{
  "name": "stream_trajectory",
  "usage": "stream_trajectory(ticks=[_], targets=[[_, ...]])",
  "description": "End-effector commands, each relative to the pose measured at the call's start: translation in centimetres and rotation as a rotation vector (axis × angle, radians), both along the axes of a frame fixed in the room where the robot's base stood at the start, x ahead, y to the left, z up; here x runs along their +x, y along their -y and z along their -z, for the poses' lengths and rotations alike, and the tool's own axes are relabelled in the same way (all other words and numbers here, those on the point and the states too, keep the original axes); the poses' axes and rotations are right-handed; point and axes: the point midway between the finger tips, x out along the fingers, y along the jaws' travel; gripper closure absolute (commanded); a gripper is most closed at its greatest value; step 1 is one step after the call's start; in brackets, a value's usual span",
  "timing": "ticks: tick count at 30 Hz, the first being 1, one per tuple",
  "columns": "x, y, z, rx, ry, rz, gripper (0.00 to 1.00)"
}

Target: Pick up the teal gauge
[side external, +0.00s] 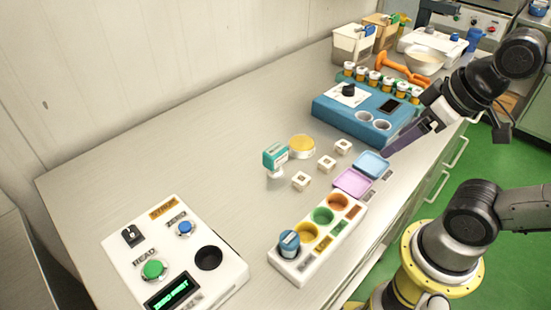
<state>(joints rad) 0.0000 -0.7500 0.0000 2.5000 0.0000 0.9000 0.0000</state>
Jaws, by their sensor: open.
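A small teal block-shaped piece with a white lower part (275,157), which looks like the teal gauge, stands on the bench near the middle of the view. A yellow disc lies just behind it and to its right. My gripper (400,143) is to the right of it, above the bench near the blue tray and the blue machine, and well apart from the teal piece. Its dark fingers point down and left. They overlap from this angle, and I see nothing held between them.
A blue machine (360,112) with jars behind it stands at the back right. A white rack (312,250) with coloured cups and a blue jar, small white cubes (301,181) and pink and blue trays (352,182) surround the middle. A white control box (170,255) is front left. The bench's left back is clear.

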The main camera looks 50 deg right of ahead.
Motion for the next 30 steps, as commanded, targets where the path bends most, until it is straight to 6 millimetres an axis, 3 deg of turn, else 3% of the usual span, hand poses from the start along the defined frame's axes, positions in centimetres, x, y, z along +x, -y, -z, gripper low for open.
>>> stream_trajectory(ticks=[5,9,14,17,22,26,30], targets=[[0.0,0.0,0.0,-0.008,0.000,-0.015,0.20],[-0.2,0.0,-0.1,-0.068,-0.013,-0.129,0.20],[1.5,-0.1,-3.2,-0.202,-0.015,-0.390,0.20],[3.8,-0.4,-5.2,-0.288,-0.049,-0.595,0.20],[9.7,-1.8,-7.1,-0.401,-0.134,-0.972,0.20],[14.4,-3.4,-6.9,-0.445,-0.195,-1.218,0.20],[19.1,-5.5,-5.0,-0.452,-0.259,-1.419,0.20]])
